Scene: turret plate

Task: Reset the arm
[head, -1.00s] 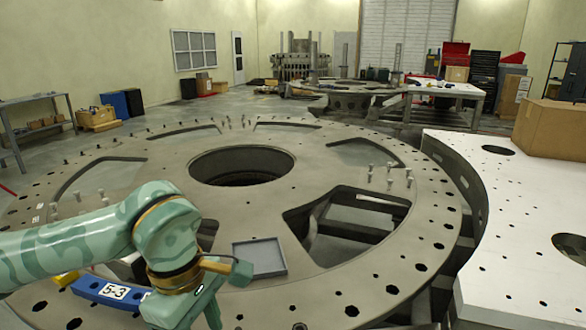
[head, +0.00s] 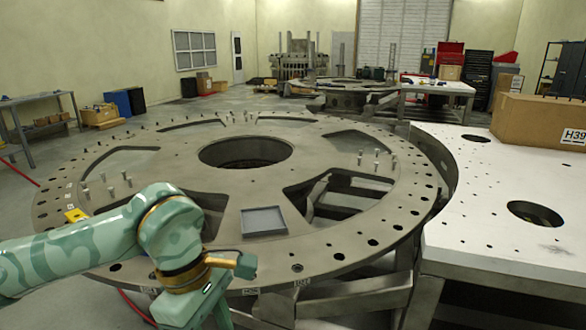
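My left arm, in mottled green with a brass-coloured wrist, comes in from the left of the head view. Its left gripper (head: 213,312) points down at the bottom edge, in front of the near rim of the round turret plate (head: 330,245). The fingertips are cut off or hidden, so I cannot tell whether it is open or shut. My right arm and gripper are not in view.
A shallow grey tray (head: 264,221) lies on the plate, right of my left wrist. Several upright pins (head: 375,160) and a yellow block (head: 75,215) are on the plate. At right, a white table (head: 480,215) carries a cardboard box (head: 535,122).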

